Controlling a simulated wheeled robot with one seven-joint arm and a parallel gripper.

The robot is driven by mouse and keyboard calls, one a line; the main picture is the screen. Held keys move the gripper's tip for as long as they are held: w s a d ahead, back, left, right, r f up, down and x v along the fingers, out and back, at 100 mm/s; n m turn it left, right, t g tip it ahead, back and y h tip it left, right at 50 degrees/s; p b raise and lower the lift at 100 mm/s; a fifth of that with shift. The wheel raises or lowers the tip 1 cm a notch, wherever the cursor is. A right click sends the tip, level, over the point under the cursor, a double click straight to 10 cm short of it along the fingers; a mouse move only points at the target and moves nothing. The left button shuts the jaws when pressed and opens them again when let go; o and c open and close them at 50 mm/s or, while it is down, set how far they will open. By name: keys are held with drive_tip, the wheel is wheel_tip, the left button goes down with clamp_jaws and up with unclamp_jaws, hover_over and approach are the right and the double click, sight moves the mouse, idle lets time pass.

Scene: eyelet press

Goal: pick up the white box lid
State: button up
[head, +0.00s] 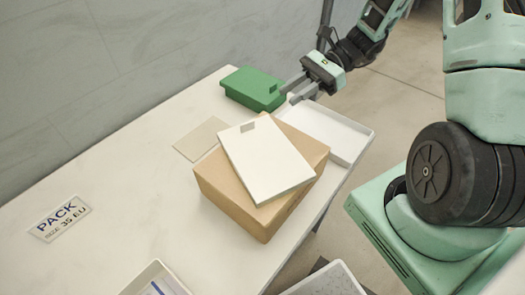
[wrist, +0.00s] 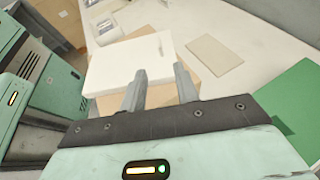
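The white box lid (head: 265,160) lies flat and turned at an angle on top of a brown cardboard box (head: 240,203), with a small grey tab at its far end. It also shows in the wrist view (wrist: 128,62), just beyond the fingers. My gripper (head: 291,92) is open and empty. It is in the air beyond the lid's far end, apart from it, near the green box. In the wrist view its two fingers (wrist: 160,82) are spread and point toward the lid.
A green box (head: 252,88) stands at the table's far end. A shallow white tray (head: 328,130) lies behind the cardboard box. A flat beige sheet (head: 201,139) is left of it. A "PACK SIZE 35 EU" label (head: 60,218) and a white box (head: 156,280) are nearer.

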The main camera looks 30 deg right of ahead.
sight(252, 121)
drive_tip(key=p+x, duration=0.1)
drive_tip(key=x, duration=1.1)
drive_tip(key=shift+a, duration=0.4)
clamp_jaws()
